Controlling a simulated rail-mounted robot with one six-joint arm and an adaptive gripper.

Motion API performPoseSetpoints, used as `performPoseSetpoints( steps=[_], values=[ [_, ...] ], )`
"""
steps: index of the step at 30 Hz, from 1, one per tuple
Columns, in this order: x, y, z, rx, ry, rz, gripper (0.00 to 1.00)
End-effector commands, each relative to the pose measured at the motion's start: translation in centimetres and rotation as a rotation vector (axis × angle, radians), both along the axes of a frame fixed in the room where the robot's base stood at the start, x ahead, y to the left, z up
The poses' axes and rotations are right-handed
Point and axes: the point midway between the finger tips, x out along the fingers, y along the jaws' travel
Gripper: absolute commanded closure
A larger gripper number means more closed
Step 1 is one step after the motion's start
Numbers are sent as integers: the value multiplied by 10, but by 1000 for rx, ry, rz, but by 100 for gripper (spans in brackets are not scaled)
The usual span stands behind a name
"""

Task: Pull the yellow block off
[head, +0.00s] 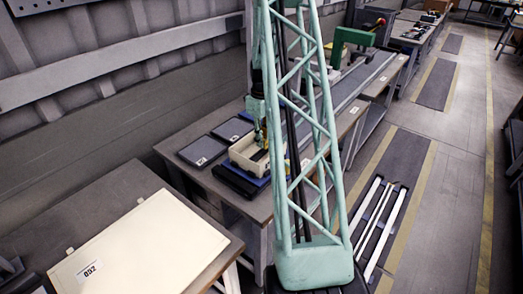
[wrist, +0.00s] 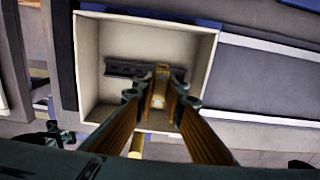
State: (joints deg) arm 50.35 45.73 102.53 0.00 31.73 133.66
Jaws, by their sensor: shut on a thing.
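In the wrist view the two long fingers of my gripper (wrist: 161,91) reach down into an open cream box. They are shut on a small yellow block (wrist: 159,84), which sits between the fingertips. A dark fixture (wrist: 125,70) lies on the box floor beside the fingertips; I cannot tell whether the block touches it. In the head view my gripper (head: 261,136) points down over the cream box (head: 238,155). The block cannot be made out clearly there, and my pale green column hides part of the scene.
The cream box has raised walls around the fingers. Flat dark trays (head: 203,150) lie left of it on the bench. A pale board marked 052 (head: 140,250) lies on the nearer table.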

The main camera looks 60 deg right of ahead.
Motion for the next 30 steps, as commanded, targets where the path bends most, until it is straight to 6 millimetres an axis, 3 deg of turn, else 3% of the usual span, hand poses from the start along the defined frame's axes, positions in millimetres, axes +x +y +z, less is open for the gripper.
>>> performPoseSetpoints(
  steps=[30],
  values=[
    [0, 0, 61, 0, 0, 0, 100]
  ],
)
